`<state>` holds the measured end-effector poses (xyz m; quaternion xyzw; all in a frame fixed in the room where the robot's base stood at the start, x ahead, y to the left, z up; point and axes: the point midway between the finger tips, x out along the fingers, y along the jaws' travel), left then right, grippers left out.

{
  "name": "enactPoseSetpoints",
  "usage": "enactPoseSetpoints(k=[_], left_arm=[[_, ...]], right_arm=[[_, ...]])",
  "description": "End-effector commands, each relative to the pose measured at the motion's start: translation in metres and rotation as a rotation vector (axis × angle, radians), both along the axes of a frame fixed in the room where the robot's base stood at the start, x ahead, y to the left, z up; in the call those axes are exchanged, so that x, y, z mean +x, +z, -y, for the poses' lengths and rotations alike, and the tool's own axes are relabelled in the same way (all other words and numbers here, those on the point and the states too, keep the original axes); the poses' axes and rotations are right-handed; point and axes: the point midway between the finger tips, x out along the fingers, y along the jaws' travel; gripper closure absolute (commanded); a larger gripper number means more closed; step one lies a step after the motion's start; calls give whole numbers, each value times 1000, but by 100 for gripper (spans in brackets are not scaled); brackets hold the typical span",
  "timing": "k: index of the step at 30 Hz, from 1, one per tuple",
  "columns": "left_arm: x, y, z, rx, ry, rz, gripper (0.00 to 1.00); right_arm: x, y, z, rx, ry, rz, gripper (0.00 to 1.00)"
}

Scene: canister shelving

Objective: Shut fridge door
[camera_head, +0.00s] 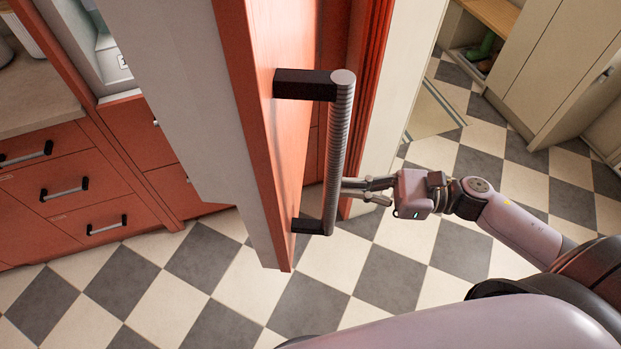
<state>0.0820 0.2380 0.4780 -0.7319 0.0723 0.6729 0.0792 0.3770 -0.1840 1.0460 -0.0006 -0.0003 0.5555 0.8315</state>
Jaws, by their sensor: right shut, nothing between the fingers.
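The fridge door (285,160) is a red panel with a pale inner side (190,90), standing open and seen nearly edge-on in the middle of the view. Its handle (340,150) is a ribbed metal bar on two black mounts. My right gripper (345,191) is at the lower part of the handle, on its right side. Its fingers are close together and their tips are partly hidden behind or against the bar; I cannot tell whether they touch it. My left gripper is not in view. Part of the fridge interior (108,45) shows at the upper left.
Red drawers (60,185) with dark handles and a countertop (35,95) are on the left. A pale cabinet (560,70) and a shelf with green boots (483,48) are at the upper right. The checkered floor (300,300) below the door is clear.

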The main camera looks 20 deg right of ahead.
Motion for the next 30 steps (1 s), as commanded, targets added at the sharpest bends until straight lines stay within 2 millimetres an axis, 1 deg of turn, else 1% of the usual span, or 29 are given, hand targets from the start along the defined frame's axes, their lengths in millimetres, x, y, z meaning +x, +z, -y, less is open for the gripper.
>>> enactPoseSetpoints(k=[1, 6, 9, 13, 18, 30], left_arm=[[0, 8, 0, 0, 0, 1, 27], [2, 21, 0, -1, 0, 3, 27], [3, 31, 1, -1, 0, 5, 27], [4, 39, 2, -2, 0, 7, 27], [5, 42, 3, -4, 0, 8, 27], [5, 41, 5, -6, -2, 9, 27]], right_arm=[[4, 5, -9, 3, 1, 3, 100], [16, 5, -37, 4, 0, 2, 100], [22, 6, -50, 3, -2, 0, 100], [27, 4, -64, 3, -2, -1, 100], [30, 1, -72, 0, -1, -1, 100], [31, 0, -73, 1, -2, -2, 100]])
